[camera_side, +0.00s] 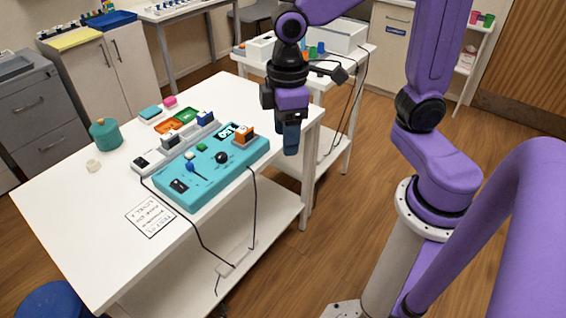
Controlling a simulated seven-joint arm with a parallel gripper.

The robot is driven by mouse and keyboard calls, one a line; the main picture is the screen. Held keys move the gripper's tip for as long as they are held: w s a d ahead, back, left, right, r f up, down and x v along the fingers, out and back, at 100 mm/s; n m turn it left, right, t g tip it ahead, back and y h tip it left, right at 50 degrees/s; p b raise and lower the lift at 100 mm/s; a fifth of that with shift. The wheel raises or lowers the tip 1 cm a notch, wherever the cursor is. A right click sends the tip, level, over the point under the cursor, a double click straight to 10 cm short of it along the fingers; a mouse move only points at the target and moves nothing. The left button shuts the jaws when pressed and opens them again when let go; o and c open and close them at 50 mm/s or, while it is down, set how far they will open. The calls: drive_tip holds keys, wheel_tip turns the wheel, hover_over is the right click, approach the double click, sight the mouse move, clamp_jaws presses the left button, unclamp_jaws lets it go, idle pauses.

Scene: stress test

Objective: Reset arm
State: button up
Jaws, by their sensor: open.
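My gripper (291,140) hangs pointing down beside the right edge of the white table, to the right of the teal control box. It is open, and nothing shows between its fingers. The teal control box (182,198) lies on the table with a black knob (222,158), a blue lever (190,168), a green button (202,147), an orange part (243,134) and a small display (227,131) on top. A long grey unit (150,163) with blue and dark parts lies behind it. My gripper is apart from both.
A teal pot (105,135), a white ring (93,165), orange and green trays (166,126) and a printed sheet (150,216) lie on the white table (60,205). Black cables hang off its front. A second table with white boxes (336,36) stands behind my gripper.

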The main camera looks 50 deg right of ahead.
drive_tip(key=s+d+f+n, duration=0.1)
drive_tip(key=s+d, duration=0.1)
drive_tip(key=s, duration=0.4)
drive_tip(key=s+d+f+n, duration=0.1)
drive_tip(key=s+d, duration=0.2)
drive_tip(key=s, duration=0.4)
drive_tip(key=shift+d+n, duration=0.3)
drive_tip(key=shift+w+r, duration=0.1)
idle(0.6)
